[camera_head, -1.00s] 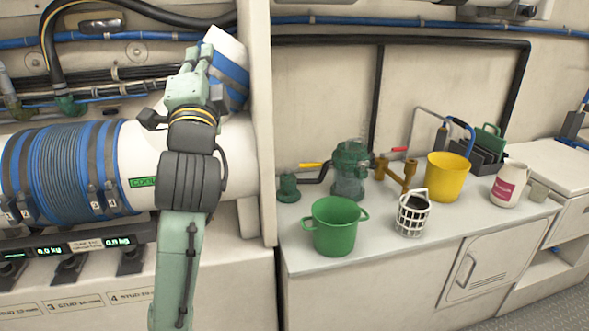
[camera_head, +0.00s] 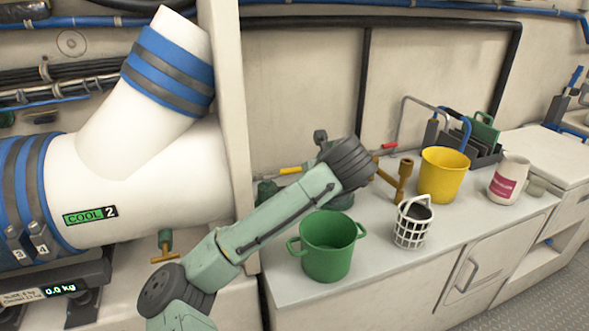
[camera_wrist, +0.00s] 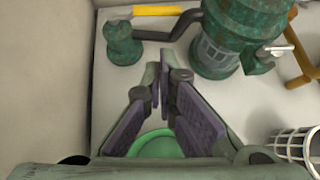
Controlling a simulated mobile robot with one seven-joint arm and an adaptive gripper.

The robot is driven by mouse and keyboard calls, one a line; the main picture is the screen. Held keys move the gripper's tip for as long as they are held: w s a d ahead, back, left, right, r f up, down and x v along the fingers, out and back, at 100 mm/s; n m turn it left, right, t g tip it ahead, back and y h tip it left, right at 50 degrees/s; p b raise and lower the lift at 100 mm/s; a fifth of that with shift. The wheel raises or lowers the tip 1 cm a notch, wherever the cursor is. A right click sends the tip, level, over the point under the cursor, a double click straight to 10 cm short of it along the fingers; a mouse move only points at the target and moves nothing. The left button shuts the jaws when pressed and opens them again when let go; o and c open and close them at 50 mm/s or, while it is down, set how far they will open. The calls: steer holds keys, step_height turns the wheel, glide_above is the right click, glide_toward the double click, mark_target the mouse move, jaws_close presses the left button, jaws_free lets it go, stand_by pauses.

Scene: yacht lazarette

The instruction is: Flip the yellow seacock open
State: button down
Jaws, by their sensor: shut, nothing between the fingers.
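The yellow seacock's lever (camera_head: 290,170) lies roughly level behind my arm, on the counter at the back left. In the wrist view its yellow handle (camera_wrist: 165,10) runs across the top edge, above a dark bent pipe; the valve body is not clearly visible. My gripper (camera_wrist: 160,66) is shut and empty, pointing toward the pipe and apart from the lever. In the head view my arm hides the gripper's fingers. A red lever (camera_head: 382,147) stands farther right, beside brass pipework (camera_head: 404,178).
A green strainer (camera_wrist: 228,35) stands right of the fingers, a short green fitting (camera_wrist: 122,45) left. A green bucket (camera_head: 327,250), white basket (camera_head: 412,225) and yellow bucket (camera_head: 441,175) stand on the counter (camera_head: 385,270). A wall panel (camera_head: 228,110) bounds the left side.

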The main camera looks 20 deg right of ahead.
steer(key=w+r+p+x, duration=0.1)
steer(key=p+x, duration=0.2)
steer(key=x, duration=1)
steer(key=shift+w+r, duration=0.15)
steer(key=shift+r, duration=0.05)
steer(key=shift+w+d+p, duration=0.2)
steer(key=shift+w+p, duration=0.35)
steer(key=shift+w, duration=0.3)
